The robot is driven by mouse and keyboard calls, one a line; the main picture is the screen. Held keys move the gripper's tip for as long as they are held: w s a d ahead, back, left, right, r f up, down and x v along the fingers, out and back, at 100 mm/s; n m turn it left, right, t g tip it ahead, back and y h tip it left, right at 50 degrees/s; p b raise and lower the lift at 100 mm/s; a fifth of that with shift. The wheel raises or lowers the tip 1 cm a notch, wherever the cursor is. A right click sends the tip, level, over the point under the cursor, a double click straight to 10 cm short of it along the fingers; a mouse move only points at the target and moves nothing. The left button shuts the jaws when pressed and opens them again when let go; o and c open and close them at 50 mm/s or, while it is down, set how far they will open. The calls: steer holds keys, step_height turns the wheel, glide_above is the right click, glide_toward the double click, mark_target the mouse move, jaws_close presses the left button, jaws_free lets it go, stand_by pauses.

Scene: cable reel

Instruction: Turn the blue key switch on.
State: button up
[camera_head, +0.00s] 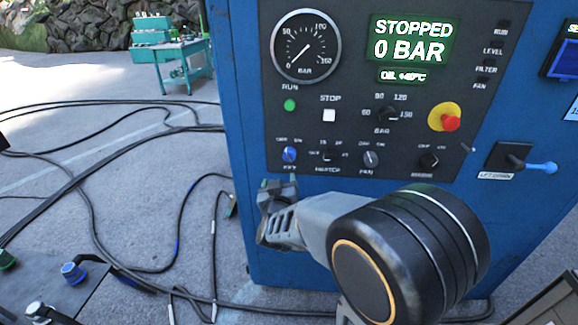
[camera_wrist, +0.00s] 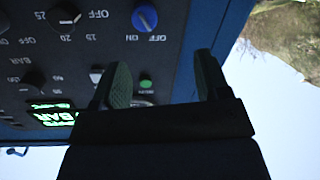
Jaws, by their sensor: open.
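The blue key switch (camera_head: 289,154) sits at the lower left of the dark control panel, above a label that reads KEY. In the wrist view the key switch (camera_wrist: 145,17) is at the top, with OFF and ON marks beside it; I cannot tell for sure which way it points. My gripper (camera_head: 275,188) is just below the key switch in the head view, apart from it. In the wrist view my gripper (camera_wrist: 163,72) has its two fingers spread with nothing between them.
The panel (camera_head: 350,100) is on a blue cabinet (camera_head: 243,110); its screen (camera_head: 411,40) reads STOPPED, 0 BAR. Nearby are a green RUN button (camera_head: 290,105), black knobs and a red stop button (camera_head: 451,123). A blue-tipped lever (camera_head: 540,167) juts out at right. Cables lie on the floor.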

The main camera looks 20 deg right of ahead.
mark_target(289, 160)
steer(key=w+d, duration=0.2)
steer(key=w, duration=0.2)
steer(key=w+d+h, duration=0.1)
steer(key=w+d, duration=0.2)
steer(key=w+d+h, duration=0.1)
steer(key=w+d, duration=0.2)
steer(key=w, duration=0.1)
steer(key=shift+w+f+p, duration=0.2)
steer(key=shift+w+p, duration=0.15)
steer(key=shift+c, duration=0.3)
steer(key=c, duration=0.9)
steer(key=shift+o, duration=0.2)
steer(key=shift+m, duration=0.3)
